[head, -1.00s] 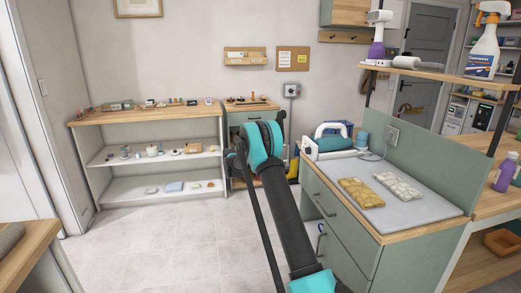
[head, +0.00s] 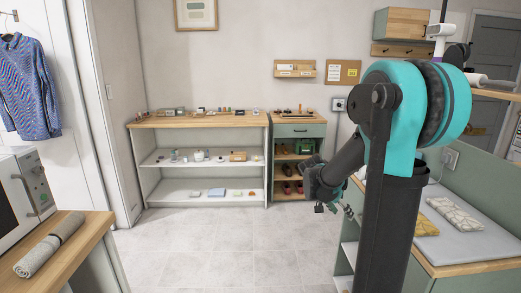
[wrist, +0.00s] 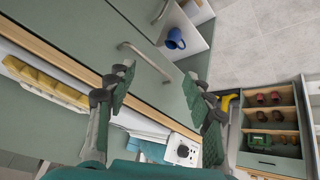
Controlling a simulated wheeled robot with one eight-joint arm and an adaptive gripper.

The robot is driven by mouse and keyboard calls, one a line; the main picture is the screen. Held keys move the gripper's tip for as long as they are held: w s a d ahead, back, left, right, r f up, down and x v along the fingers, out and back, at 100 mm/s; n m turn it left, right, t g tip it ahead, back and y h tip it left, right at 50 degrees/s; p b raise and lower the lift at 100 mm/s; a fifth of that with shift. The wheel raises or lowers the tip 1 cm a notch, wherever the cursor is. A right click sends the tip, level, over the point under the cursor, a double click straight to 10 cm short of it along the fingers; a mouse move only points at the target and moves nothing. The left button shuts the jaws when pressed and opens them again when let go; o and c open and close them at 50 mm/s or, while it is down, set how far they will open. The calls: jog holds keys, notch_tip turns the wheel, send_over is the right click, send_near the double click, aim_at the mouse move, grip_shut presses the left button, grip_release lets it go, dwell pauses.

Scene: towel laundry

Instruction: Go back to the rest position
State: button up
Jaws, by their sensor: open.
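My gripper (wrist: 157,78) is open and empty in the wrist view, with its two dark fingers spread above the green drawer fronts. In the head view my arm rises at the right, bends over at a teal joint and hangs its gripper (head: 325,206) left of the green counter. The gripper touches nothing that I can see. A patterned white folded towel (head: 455,213) lies on the grey mat on that counter. A yellow folded towel (head: 424,226) lies beside it, partly hidden by my arm.
A low shelf (head: 200,121) with small items stands at the back. A small cabinet (head: 298,130) with shoes stands beside it. A rolled grey towel (head: 50,243) and a microwave (head: 22,190) are at left. A blue mug (wrist: 176,39) shows in the wrist view. The middle floor is clear.

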jog(key=s+a+f+n+y, duration=0.3)
jog(key=s+a+f+n, duration=0.1)
jog(key=s, duration=0.6)
jog(key=s+a+f+n+t+y, duration=0.1)
jog(key=s+a+f+n+y, duration=0.2)
jog(key=s+a+n, duration=0.3)
jog(key=s+f, duration=0.1)
jog(key=s, duration=0.4)
jog(key=shift+s+a+t, duration=0.25)
jog(key=shift+a+t, duration=0.05)
jog(key=shift+a, duration=0.05)
